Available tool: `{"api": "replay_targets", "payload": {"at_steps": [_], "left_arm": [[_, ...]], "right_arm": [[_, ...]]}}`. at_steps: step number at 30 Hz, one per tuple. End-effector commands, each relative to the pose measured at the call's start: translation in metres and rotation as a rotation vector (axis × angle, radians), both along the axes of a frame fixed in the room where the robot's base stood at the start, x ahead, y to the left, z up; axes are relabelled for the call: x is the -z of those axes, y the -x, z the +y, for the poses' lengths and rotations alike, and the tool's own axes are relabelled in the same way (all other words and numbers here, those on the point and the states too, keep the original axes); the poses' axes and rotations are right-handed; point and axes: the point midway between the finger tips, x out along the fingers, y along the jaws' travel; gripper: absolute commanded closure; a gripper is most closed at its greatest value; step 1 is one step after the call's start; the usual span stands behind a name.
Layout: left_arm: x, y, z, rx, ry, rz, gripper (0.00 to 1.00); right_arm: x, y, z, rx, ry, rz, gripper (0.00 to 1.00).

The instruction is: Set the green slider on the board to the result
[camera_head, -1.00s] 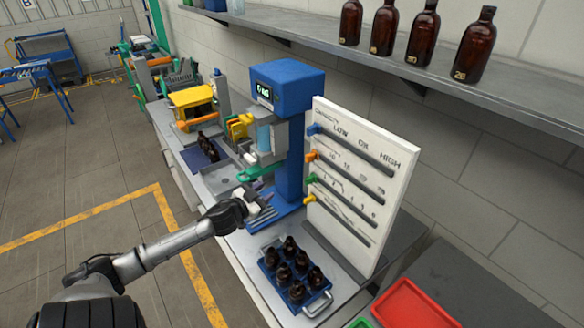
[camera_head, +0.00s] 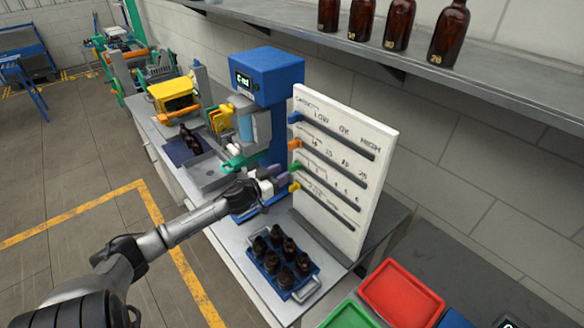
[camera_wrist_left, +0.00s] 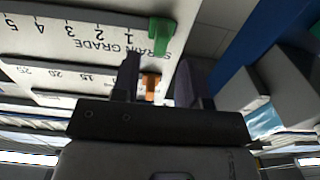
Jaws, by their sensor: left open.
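The white board (camera_head: 372,200) stands upright with blue (camera_head: 295,118), orange (camera_head: 295,144), green (camera_head: 296,167) and yellow (camera_head: 294,187) sliders, all at the left ends of their slots. My left gripper (camera_head: 277,178) is open and empty in front of the board's left edge, close to the green slider. In the left wrist view, the green slider (camera_wrist_left: 162,32) sits near the 1 of the strain grade scale, beyond the open fingers (camera_wrist_left: 157,64). The orange slider (camera_wrist_left: 152,82) shows between the fingers. Contact with either slider cannot be told. My right gripper is out of view.
A blue machine (camera_head: 268,75) with a small display, too small to read surely, stands behind my gripper. A blue rack of dark bottles (camera_head: 290,292) sits before the board. Red (camera_head: 400,292) and green (camera_head: 349,315) trays lie at right. Amber bottles line the shelf (camera_head: 480,92).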

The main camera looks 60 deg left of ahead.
Motion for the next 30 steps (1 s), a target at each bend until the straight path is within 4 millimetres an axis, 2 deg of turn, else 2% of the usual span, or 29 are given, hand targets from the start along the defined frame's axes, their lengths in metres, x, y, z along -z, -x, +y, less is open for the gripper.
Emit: {"api": "replay_targets", "payload": {"at_steps": [6,12,28,30], "left_arm": [[-0.001,-0.028,0.004,-0.001,-0.001,-0.001,0.60],[0.000,-0.043,0.006,0.000,0.000,-0.001,0.60],[0.000,-0.051,0.007,0.000,-0.001,0.000,0.60],[0.000,-0.051,0.007,0.000,-0.001,0.000,0.65]], "right_arm": [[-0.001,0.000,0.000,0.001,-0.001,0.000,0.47],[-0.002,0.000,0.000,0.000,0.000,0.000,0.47],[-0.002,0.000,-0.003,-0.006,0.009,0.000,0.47],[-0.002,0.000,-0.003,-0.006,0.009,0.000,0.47]]}}
